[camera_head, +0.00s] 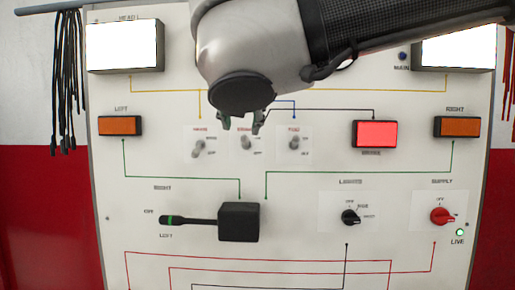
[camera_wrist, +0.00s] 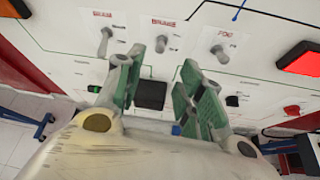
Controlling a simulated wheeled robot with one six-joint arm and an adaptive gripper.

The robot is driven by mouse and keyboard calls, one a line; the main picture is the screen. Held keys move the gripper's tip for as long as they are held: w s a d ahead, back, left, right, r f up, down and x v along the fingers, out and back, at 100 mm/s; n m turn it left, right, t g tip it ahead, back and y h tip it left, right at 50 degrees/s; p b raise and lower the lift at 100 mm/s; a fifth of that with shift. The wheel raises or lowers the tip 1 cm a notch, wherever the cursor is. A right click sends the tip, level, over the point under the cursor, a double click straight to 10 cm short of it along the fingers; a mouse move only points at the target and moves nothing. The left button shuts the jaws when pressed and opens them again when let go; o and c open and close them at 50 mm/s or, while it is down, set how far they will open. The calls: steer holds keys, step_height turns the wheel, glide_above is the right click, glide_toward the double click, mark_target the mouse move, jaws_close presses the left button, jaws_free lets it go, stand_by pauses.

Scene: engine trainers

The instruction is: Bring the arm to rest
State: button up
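My gripper (camera_head: 242,124) is in front of the upper middle of a white trainer panel (camera_head: 300,240), close to the row of toggle switches. In the wrist view its green-padded fingers (camera_wrist: 155,90) are apart with nothing between them. The middle toggle, labelled like "BRAKE" (camera_head: 246,143), is just below the fingertips in the head view; I cannot tell whether they touch it. The left toggle (camera_head: 198,146) and the right toggle (camera_head: 294,143) stand either side. My arm crosses the top right of the head view and hides part of the panel.
Lit white headlamps (camera_head: 124,46) are at the top corners. The red brake lamp (camera_head: 375,134) is lit; orange lamps (camera_head: 119,126) sit at the sides. A black stalk lever (camera_head: 190,220), a lights knob (camera_head: 350,217) and a red supply knob (camera_head: 440,216) are below. Black cables (camera_head: 66,80) hang left.

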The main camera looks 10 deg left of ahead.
step_height(320, 180, down, 10)
steer(key=s+d+m+g, duration=0.2)
steer(key=m+g, duration=0.1)
steer(key=m, duration=0.4)
steer(key=w+d+f+m+g+h, duration=0.1)
steer(key=d+f+m+g, duration=0.3)
steer(key=d+f+m, duration=0.65)
steer(key=s+d+f+m, duration=0.2)
steer(key=d+m, duration=0.4)
steer(key=d, duration=0.5)
steer(key=s+d+f+m, duration=0.1)
steer(key=s+d+m, duration=0.2)
steer(key=d+m, duration=0.3)
steer(key=s+d+f+m+g, duration=0.1)
steer(key=d+m, duration=0.5)
steer(key=d, duration=0.9)
steer(key=shift+s+d+f+h, duration=0.3)
steer(key=shift+s+f+h, duration=0.1)
steer(key=shift+s+f, duration=0.45)
